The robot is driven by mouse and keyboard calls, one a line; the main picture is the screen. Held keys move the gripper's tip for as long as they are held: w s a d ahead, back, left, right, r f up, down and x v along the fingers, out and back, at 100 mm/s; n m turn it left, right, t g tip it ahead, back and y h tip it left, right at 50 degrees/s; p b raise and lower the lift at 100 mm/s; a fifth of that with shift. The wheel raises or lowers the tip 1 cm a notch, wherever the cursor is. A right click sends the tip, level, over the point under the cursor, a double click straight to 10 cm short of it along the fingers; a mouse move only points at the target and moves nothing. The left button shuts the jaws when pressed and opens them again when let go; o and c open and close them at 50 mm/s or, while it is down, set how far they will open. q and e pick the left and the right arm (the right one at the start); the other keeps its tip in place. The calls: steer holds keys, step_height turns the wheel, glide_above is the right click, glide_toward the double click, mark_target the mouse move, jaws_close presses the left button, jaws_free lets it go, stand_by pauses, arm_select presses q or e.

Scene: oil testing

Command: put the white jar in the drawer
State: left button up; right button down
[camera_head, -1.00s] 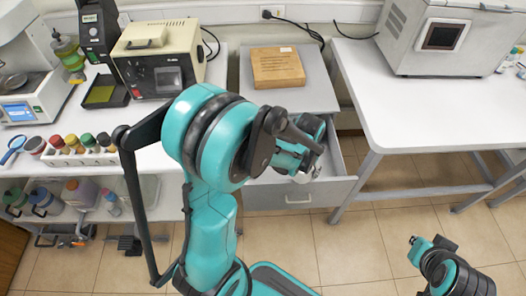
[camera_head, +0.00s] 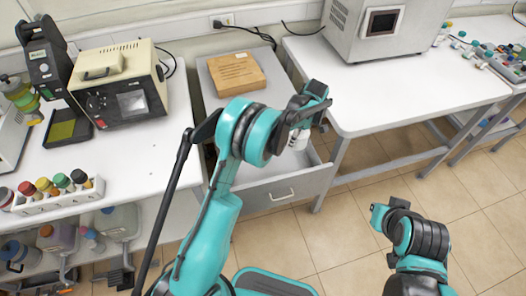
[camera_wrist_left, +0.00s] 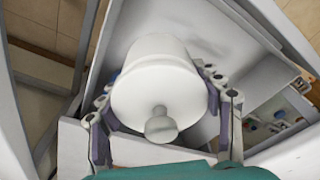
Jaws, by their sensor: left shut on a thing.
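The white jar (camera_wrist_left: 158,80), with a round knob on its lid, fills the middle of the left wrist view. My left gripper (camera_wrist_left: 162,100) is shut on it, with a finger on each side. In the head view the jar (camera_head: 299,138) shows just below my left gripper (camera_head: 308,120), over the right part of the open drawer (camera_head: 262,177). I cannot tell whether the jar touches the drawer floor. My right arm is at the lower right of the head view; its gripper tips are not clearly seen.
A wooden box (camera_head: 236,73) sits on the cabinet top above the drawer. A white table (camera_head: 400,95) with a grey machine (camera_head: 385,28) stands to the right. A left bench holds a beige device (camera_head: 118,84) and a rack of small bottles (camera_head: 55,193).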

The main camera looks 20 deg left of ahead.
mark_target(297, 143)
arm_select(q)
steer(key=shift+n, duration=0.4)
steer(key=f, duration=0.1)
steer(key=f+b, duration=0.1)
steer(key=f, duration=0.2)
steer(key=shift+w+d+f+b, duration=0.25)
steer(key=shift+w+f+b, duration=0.05)
steer(key=shift+f, duration=0.05)
steer(key=s+a+f+b, duration=0.1)
steer(key=a+f, duration=0.1)
steer(key=a, duration=0.1)
steer(key=s+a+f+b, duration=0.1)
steer(key=s+a+f, duration=0.1)
steer(key=a+f, duration=0.1)
steer(key=s+a+f+b, duration=0.1)
steer(key=s+a+f, duration=0.1)
steer(key=a, duration=0.2)
steer(key=shift+s+a+f, duration=0.1)
steer(key=shift+s+f, duration=0.1)
steer(key=shift+f, duration=0.05)
step_height(297, 143, down, 4)
steer(key=shift+f+b, duration=0.1)
steer(key=shift+b, duration=0.9)
